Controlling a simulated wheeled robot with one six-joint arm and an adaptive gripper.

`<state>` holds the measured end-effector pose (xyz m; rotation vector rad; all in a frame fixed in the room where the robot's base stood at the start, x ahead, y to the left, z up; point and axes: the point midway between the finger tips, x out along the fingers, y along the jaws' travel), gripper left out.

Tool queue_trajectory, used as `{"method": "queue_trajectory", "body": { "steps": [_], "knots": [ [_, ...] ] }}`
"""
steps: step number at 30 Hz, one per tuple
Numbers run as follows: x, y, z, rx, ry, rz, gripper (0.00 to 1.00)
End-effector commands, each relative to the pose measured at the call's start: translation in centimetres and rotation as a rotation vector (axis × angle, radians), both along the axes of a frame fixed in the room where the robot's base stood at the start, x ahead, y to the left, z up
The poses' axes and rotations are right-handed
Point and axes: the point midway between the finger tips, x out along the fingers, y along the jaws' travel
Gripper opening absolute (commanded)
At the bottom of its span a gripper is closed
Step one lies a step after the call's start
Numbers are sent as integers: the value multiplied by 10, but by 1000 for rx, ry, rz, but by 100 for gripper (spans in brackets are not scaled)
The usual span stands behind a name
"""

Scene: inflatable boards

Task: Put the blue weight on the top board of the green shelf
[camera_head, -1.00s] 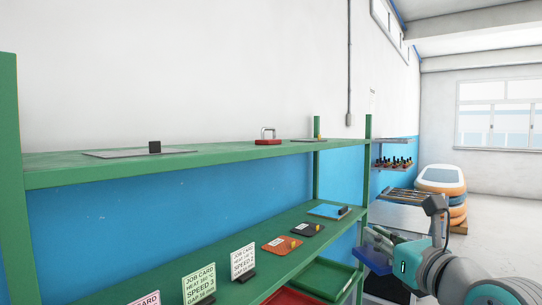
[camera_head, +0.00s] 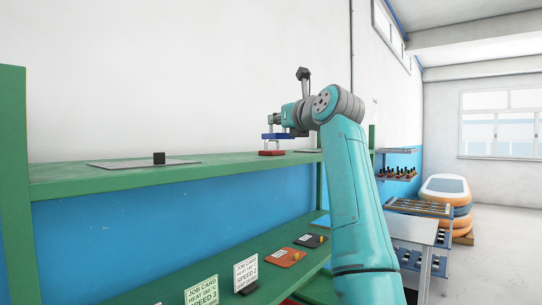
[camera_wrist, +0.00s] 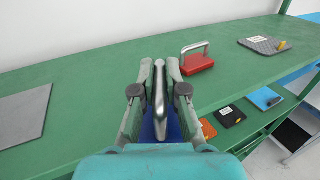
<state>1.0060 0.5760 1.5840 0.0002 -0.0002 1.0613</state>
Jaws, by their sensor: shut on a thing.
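My gripper (camera_wrist: 158,82) is shut on the metal handle of the blue weight (camera_wrist: 173,130), which hangs beneath the fingers in the wrist view. In the head view the blue weight (camera_head: 277,136) appears at the height of the green shelf's top board (camera_head: 120,176). A red weight (camera_wrist: 197,62) with a metal handle sits on the top board, to the right of my gripper in the wrist view. In the head view the red weight (camera_head: 271,152) shows just below the blue one. I cannot tell whether the blue weight touches the board.
A grey sheet (camera_wrist: 24,115) lies on the top board at left, with a bare stretch between it and my gripper. A dark textured pad (camera_wrist: 265,45) lies farther right.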

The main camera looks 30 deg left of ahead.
Motion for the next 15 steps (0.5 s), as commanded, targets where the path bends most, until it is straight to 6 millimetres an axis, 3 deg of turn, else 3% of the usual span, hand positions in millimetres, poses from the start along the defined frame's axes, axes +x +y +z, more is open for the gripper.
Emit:
{"method": "queue_trajectory", "body": {
  "steps": [6, 15],
  "knots": [
    [7, 30, 32, 2, 0, 23, 0],
    [13, 44, 42, 1, -2, 37, 0]
  ]
}}
